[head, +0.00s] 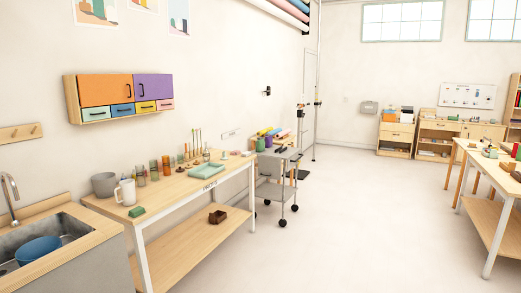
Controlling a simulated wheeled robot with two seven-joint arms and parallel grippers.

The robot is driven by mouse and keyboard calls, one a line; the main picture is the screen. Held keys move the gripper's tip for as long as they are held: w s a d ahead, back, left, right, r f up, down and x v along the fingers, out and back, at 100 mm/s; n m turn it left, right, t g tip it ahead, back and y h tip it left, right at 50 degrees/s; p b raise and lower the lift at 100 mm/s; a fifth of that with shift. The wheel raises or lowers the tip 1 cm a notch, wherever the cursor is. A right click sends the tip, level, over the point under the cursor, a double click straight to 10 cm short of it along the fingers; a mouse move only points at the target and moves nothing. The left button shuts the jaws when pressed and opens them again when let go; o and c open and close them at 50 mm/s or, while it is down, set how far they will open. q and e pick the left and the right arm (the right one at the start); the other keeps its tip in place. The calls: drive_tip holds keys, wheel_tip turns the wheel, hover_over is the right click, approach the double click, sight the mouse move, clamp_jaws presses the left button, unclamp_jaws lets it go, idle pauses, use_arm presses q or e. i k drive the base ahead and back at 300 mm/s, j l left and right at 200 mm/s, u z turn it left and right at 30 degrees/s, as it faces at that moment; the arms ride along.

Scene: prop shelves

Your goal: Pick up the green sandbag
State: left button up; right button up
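A small green, block-like object (137,212) lies at the near end of the long wooden table (175,197), close to its front edge. It is too small to tell surely whether it is the sandbag. Neither of my grippers is in view.
A white pitcher (126,192) and grey bucket (104,184) stand near the green block. A pale green tray (207,171) lies farther along. A sink counter (98,231) is at left, a wheeled cart (276,190) beyond. Open floor (350,230) lies between the tables.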

sight(259, 148)
drive_tip(key=i+z, duration=0.25)
drive_tip(key=i, duration=0.8)
drive_tip(key=i+l, duration=0.1)
drive_tip(key=i, duration=3.4)
drive_tip(key=i+l+u, duration=0.25)
drive_tip(key=i, duration=0.3)
drive_tip(key=i+l+u, duration=0.25)
drive_tip(key=i, duration=0.35)
drive_tip(key=i+l+u, duration=0.25)
drive_tip(key=i, duration=0.25)
drive_tip(key=l, duration=0.1)
